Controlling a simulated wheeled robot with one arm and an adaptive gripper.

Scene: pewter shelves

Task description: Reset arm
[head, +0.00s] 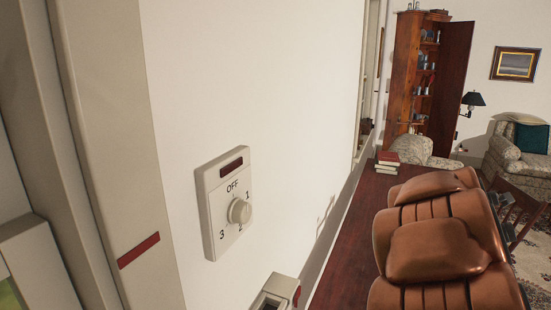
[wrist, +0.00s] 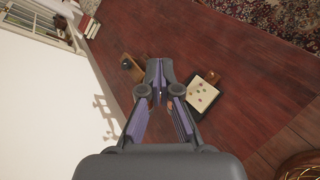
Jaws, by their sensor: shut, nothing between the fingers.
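My gripper (wrist: 159,66) shows in the wrist view, pointing away from the camera over a dark red wood surface. Its two fingers come together at the tips, with nothing between them. The arm and gripper do not show clearly in the head view.
A white wall with a dial switch (head: 227,205) stands close at the left in the head view. A brown leather chair (head: 435,250) is at the lower right, and a wooden cabinet (head: 411,75) behind. Below my gripper lie a square board (wrist: 204,92) with small pieces and a wooden item (wrist: 133,68).

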